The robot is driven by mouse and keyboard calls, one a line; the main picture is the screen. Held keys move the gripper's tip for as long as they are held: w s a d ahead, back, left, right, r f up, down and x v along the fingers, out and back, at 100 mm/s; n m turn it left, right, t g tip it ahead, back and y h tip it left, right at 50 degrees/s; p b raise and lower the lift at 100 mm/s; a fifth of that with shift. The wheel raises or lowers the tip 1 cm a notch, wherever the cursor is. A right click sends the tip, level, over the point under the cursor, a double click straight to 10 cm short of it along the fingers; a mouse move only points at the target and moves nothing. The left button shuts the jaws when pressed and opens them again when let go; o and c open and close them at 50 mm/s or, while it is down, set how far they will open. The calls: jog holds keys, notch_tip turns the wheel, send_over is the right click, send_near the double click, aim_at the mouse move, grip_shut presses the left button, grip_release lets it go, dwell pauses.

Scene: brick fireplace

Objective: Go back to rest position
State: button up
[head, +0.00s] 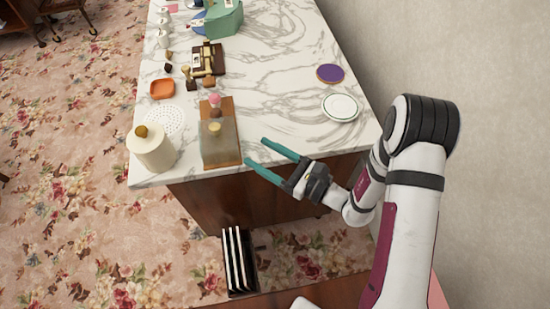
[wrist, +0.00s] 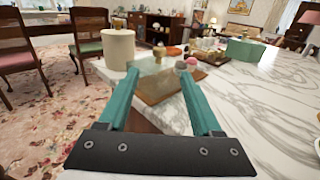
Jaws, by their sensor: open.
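My gripper (head: 256,152) has two teal fingers, spread apart with nothing between them. In the head view it is at the near edge of the marble counter (head: 290,75), just right of a wooden board (head: 232,108). The wrist view shows the open fingers (wrist: 158,88) pointing toward the board (wrist: 150,98). A translucent greyish block or cover sits on the board, with a small pink-topped item (head: 215,99) at its far end. My arm reaches in from the right side of the head view.
A cream canister (head: 152,155) stands at the near left corner. An orange dish (head: 162,89), a white plate (head: 340,107), a purple disc (head: 330,73) and a green box (head: 223,20) are on the counter. A black rack (head: 228,275) is below. The counter's right half is mostly clear.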

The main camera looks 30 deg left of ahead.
jog(key=d, duration=0.4)
jog(key=s+d+r+n+g+h, duration=0.6)
jog(key=s+d+r+n+g, duration=0.1)
jog(key=s+r+n, duration=0.35)
jog(key=s+d+n+t+h, duration=0.2)
jog(key=d+t+h, duration=0.4)
jog(key=d, duration=1.2)
jog(key=h, duration=0.4)
jog(key=shift+s+d+r+t, duration=0.15)
jog(key=shift+s+d+t, duration=0.2)
jog(key=shift+t, duration=0.05)
